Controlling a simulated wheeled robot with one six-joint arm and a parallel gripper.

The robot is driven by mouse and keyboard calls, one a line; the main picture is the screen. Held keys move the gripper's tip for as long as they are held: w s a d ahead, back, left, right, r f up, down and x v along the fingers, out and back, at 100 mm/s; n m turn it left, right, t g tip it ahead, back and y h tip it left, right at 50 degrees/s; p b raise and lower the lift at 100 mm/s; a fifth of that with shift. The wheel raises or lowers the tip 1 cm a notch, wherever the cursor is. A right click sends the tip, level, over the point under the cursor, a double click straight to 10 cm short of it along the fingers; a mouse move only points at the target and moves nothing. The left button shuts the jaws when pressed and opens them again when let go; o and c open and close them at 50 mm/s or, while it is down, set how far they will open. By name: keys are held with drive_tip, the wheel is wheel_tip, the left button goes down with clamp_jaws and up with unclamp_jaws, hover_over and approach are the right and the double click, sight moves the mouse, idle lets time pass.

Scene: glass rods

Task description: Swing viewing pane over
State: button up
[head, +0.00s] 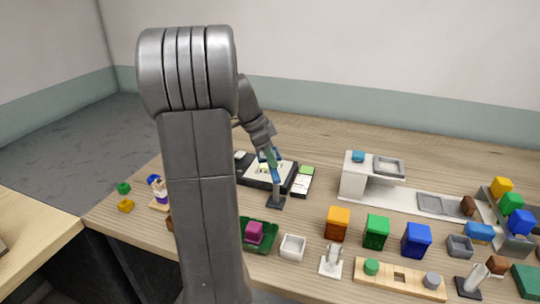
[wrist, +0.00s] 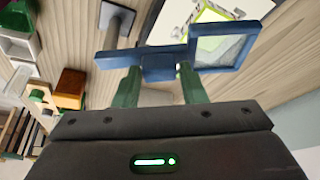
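The viewing pane (wrist: 225,48) is a clear square in a blue frame with a blue bar running left from it. My gripper (wrist: 158,72) has its green fingers on both sides of a blue block on that bar, and the block fills the gap between them. The pane lies over part of a white surface with a yellow-green square in the wrist view. In the head view the blue frame (head: 276,170) is beside a grey stand (head: 276,202), and my gripper (head: 270,152) is partly hidden at its top. A black-edged device (head: 255,183) with a white top sits behind.
A white and green card (head: 304,181) lies right of the device. An orange block (head: 338,222), a green block (head: 376,230), a white box (head: 292,247) and a green tray (head: 262,232) stand in front. My arm hides the table's left middle.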

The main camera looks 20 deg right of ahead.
drive_tip(key=shift+o, duration=1.4)
drive_tip(key=p+v, duration=0.1)
drive_tip(key=v, duration=1.2)
drive_tip(key=shift+r, duration=0.4)
drive_tip(key=shift+a, duration=0.1)
drive_tip(key=b+x, duration=0.1)
drive_tip(key=x, duration=1.3)
drive_tip(key=shift+a, duration=0.1)
drive_tip(key=shift+r, duration=0.1)
